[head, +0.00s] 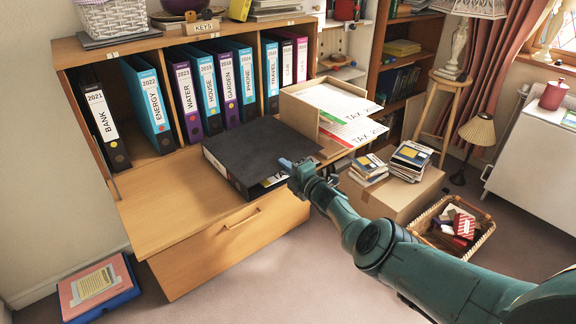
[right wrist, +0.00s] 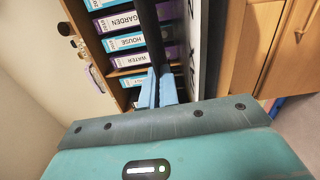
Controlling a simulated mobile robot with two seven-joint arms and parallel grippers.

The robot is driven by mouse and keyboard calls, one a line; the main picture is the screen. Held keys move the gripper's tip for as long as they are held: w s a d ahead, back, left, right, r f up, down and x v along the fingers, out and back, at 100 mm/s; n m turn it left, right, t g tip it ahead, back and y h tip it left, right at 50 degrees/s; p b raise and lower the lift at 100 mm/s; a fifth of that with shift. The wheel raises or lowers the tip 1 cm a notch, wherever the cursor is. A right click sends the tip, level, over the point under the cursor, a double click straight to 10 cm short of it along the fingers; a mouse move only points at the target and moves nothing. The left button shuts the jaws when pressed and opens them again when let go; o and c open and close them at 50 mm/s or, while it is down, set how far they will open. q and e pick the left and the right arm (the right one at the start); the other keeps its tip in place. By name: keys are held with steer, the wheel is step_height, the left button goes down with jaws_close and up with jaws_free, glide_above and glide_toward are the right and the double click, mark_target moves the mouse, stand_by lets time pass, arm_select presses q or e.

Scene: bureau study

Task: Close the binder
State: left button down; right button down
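The black binder (head: 250,152) lies on the wooden bureau top. Its cover is almost down, tilted slightly above the pages, and white paper shows under its front right edge. My right gripper (head: 292,166) is at the cover's right edge. In the right wrist view, the fingers (right wrist: 158,86) are close together at the edge of the dark cover (right wrist: 148,28), which runs between them. They look shut on it, though the contact is small in view. My left gripper is not in view.
Several upright binders (head: 207,88) fill the shelf behind. A paper tray (head: 335,107) with tax sheets stands right of the binder. Books (head: 410,160) lie on a cardboard box (head: 392,197) at the right. The bureau top (head: 160,200) is clear to the left.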

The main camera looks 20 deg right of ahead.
steer(key=shift+a+f+m, duration=0.1)
steer(key=shift+f+m, duration=0.2)
steer(key=shift+f, duration=0.1)
steer(key=c, duration=1.9)
jaws_free()
steer(key=shift+f, duration=0.1)
steer(key=shift+c, duration=0.2)
